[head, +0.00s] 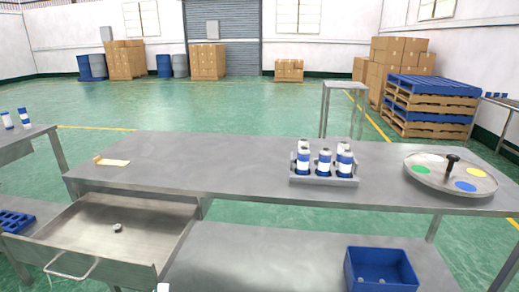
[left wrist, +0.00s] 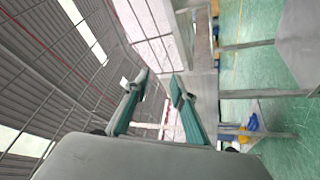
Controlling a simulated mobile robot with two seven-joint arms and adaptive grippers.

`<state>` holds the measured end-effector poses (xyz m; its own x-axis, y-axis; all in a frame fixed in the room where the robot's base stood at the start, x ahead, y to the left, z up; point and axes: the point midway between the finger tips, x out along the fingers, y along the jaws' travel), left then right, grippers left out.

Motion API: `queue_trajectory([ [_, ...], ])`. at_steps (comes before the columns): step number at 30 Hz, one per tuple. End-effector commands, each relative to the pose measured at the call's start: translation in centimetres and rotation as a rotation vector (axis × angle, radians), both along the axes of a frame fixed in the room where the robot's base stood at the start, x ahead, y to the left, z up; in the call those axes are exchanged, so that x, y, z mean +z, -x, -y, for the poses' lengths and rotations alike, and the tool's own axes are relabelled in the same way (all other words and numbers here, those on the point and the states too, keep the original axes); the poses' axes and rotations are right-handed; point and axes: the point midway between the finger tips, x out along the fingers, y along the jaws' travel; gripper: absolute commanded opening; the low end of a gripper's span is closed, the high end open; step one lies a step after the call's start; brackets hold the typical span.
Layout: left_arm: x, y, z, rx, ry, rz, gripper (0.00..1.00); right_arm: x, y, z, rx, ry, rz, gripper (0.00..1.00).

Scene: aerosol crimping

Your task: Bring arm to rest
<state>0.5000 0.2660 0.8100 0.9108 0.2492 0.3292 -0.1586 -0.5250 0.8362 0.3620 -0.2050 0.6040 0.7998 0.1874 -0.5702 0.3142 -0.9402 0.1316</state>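My left gripper (left wrist: 158,84) shows in the left wrist view with its two teal-padded fingers apart and nothing between them. Beyond it are the ribbed roof, the wall and, at the right, the green floor, so the view is turned sideways. Neither gripper shows in the head view, and my right gripper is in no view. Several blue-and-white cans (head: 324,162) stand upright in a grey holder (head: 322,181) on the steel table (head: 230,160). A round plate (head: 428,181) with coloured discs and a black knob sits on the table's right side.
An open metal drawer (head: 95,245) at lower left holds a small round part (head: 118,228). A blue bin (head: 355,283) stands on the lower shelf (head: 260,260). A small tan piece (head: 112,162) lies at the table's left. The table's middle is clear.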

Motion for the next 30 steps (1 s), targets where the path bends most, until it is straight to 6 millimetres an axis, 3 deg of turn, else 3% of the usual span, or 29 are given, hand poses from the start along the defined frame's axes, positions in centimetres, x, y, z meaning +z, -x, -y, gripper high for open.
queue_trajectory([
  [3,-2.3,1.0,3.8,-0.136,-0.263,-0.174,0.25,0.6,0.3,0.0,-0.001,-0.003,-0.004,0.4],
  [8,-8.0,4.2,7.4,-0.312,-0.624,-0.42,0.25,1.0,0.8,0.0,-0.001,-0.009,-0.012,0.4],
  [12,-13.1,8.4,8.2,-0.443,-0.918,-0.617,0.25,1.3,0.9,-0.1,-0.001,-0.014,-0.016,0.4],
  [16,-16.6,12.0,7.5,-0.53,-1.121,-0.757,0.25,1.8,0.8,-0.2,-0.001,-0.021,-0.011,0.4],
  [21,-18.7,14.5,6.5,-0.582,-1.249,-0.847,0.25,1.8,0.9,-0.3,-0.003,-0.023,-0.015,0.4],
  [30,-19.0,14.8,6.4,-0.589,-1.264,-0.859,0.25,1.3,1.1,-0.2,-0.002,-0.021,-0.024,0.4],
])
